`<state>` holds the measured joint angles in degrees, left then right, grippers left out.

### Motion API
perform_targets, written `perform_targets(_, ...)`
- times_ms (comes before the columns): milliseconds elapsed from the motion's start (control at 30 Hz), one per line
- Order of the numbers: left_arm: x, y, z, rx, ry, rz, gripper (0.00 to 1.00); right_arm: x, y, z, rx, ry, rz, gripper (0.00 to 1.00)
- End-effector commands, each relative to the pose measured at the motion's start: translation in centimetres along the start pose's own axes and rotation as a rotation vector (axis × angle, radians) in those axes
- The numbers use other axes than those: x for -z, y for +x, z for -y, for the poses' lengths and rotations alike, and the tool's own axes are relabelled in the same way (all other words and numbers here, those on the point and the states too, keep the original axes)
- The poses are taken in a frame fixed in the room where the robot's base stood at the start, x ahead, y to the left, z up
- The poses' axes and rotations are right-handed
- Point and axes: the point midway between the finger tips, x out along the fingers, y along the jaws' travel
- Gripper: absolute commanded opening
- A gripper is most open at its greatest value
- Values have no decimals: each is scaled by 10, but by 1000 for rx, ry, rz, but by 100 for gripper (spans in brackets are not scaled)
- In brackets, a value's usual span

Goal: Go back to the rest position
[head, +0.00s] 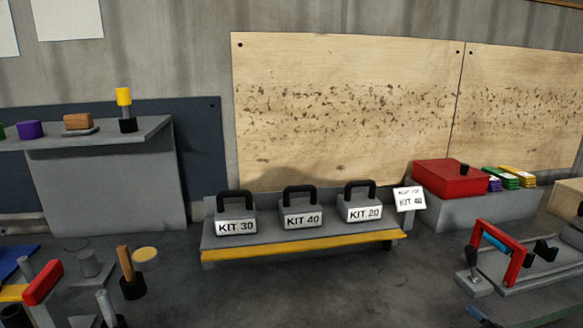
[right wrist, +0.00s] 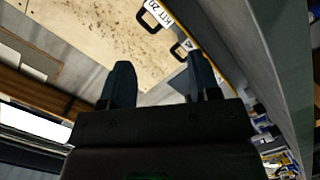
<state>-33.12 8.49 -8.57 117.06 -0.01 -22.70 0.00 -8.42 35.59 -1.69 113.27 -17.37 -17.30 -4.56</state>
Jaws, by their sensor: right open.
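My right gripper (right wrist: 161,72) shows in the right wrist view with its two dark fingers spread apart and nothing between them. Past the fingertips, that view shows the KIT 20 box (right wrist: 160,18) and part of another kit box. I make out neither gripper in the head view, and my left gripper is not in view. In the head view three grey kit boxes with black handles stand on a low bench (head: 300,253) with a yellow front edge: KIT 30 (head: 235,212), KIT 40 (head: 300,206) and KIT 20 (head: 364,200), left to right.
A small label stand (head: 409,199) is right of the boxes. A red case (head: 450,179) and coloured stacks sit on a grey block. A red-framed fixture (head: 515,252) is at lower right. A grey shelf (head: 105,180) is left. Tools with handles crowd the lower left.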

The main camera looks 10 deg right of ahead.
Motion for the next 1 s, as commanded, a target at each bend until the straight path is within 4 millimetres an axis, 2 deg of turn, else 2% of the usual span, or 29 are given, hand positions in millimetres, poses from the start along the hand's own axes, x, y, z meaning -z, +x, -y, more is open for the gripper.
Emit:
perform_targets(33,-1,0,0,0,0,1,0,-5,-15,32,46,125,42,56)
perform_targets(200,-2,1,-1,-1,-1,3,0,-7,-67,123,175,492,174,56)
perform_targets(300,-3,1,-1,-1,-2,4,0,-1,-102,170,231,661,247,56)
perform_targets(433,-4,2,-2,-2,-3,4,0,6,-140,212,263,798,322,56)
perform_targets(533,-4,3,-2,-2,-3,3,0,6,-164,233,272,849,375,56)
perform_targets(633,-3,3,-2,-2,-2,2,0,2,-177,242,274,867,408,56)
perform_targets(733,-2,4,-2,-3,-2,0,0,-1,-183,244,277,864,420,56)
perform_targets(1000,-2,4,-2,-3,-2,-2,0,-2,-183,244,277,861,420,56)
